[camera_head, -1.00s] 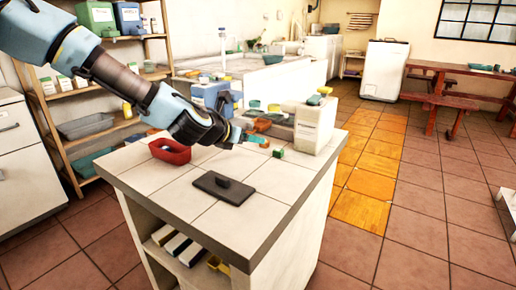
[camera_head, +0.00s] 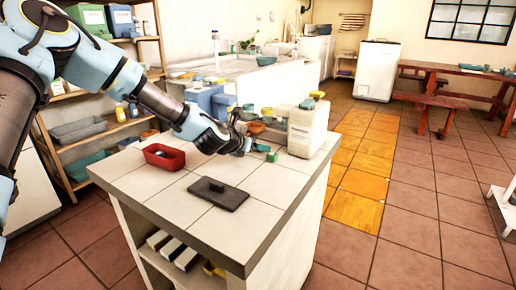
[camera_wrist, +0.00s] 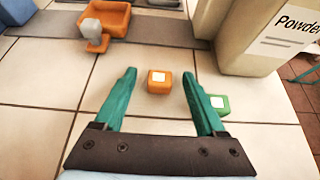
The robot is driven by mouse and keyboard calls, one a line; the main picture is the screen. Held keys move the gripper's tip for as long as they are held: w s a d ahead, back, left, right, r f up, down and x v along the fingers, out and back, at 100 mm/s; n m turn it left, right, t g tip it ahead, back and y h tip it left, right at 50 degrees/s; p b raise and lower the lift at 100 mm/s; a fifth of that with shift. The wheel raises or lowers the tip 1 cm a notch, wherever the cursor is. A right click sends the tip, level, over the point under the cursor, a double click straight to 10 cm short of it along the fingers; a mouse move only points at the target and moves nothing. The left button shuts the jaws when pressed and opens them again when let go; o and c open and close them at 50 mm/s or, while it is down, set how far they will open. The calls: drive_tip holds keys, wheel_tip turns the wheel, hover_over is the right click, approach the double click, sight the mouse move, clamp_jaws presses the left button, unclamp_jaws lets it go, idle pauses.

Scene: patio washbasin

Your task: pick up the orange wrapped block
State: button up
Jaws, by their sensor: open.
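The orange wrapped block (camera_wrist: 159,82) is a small cube with a white label on top. It sits on the tiled counter in the wrist view, ahead of my gripper and roughly between the lines of its two fingers. My gripper (camera_wrist: 160,90) has teal fingers spread wide with nothing held between them. In the head view my gripper (camera_head: 246,146) is low over the counter's back part, and I cannot make out the orange block there.
A green block (camera_wrist: 219,103) lies beside the right finger. A large container marked "Powder" (camera_wrist: 262,38) stands at right. An orange tray (camera_wrist: 106,20) is at back left. The red bin (camera_head: 167,156) and dark flat board (camera_head: 218,194) stand on the counter (camera_head: 160,200).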

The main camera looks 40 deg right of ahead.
drive_tip(key=shift+c, duration=0.4)
clamp_jaws()
